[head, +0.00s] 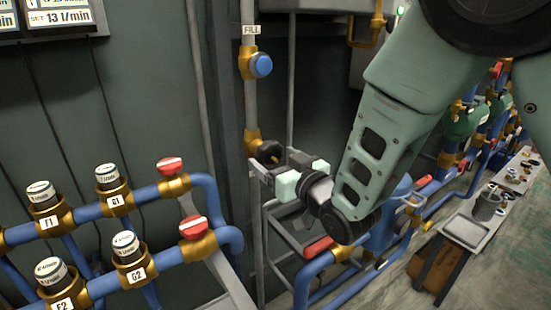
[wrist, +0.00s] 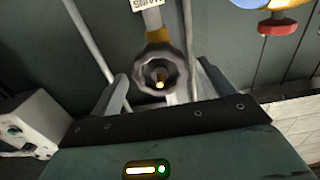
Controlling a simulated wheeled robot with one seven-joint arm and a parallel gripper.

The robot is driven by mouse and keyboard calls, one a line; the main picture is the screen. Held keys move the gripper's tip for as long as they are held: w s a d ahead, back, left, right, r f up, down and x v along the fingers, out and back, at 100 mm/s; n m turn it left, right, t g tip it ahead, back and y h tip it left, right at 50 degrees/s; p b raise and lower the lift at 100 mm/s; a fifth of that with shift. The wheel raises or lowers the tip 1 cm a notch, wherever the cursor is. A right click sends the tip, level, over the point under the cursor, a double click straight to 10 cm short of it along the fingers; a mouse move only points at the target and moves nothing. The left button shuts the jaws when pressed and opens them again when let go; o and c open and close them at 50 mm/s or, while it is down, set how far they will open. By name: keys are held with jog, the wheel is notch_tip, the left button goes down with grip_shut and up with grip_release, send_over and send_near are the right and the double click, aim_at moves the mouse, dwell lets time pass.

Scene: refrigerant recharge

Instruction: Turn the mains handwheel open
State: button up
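The mains handwheel is a dark, lobed wheel with a brass centre. In the wrist view the handwheel (wrist: 146,84) sits below a brass fitting, with a MAINS label (wrist: 147,4) on the pipe above. In the head view the handwheel (head: 268,150) shows on the brass valve, below the blue FILL knob (head: 261,65). My gripper (head: 275,164) is right at it. In the wrist view my gripper (wrist: 163,84) has its fingers spread, one on each side of the wheel, with narrow gaps apparent. Contact with the rim cannot be made out.
Blue pipes with red-handled valves (head: 194,227) and labelled black-collared knobs stand at the left. A red and blue valve (wrist: 277,26) shows at the wrist view's upper right, and a pale box (wrist: 30,125) at its left. A bench (head: 465,231) stands at the right.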

jog(key=shift+w+a, duration=0.1)
jog(key=c, duration=1)
jog(key=shift+o, duration=0.2)
jog(key=shift+f+n+b, duration=0.1)
jog(key=shift+n+b, duration=0.45)
jog(key=shift+n, duration=0.15)
jog(key=o, duration=1)
jog(key=shift+c, duration=0.2)
jog(key=shift+s, duration=0.2)
jog(key=b+v, duration=0.2)
jog(key=v, duration=0.5)
jog(key=shift+w, duration=0.1)
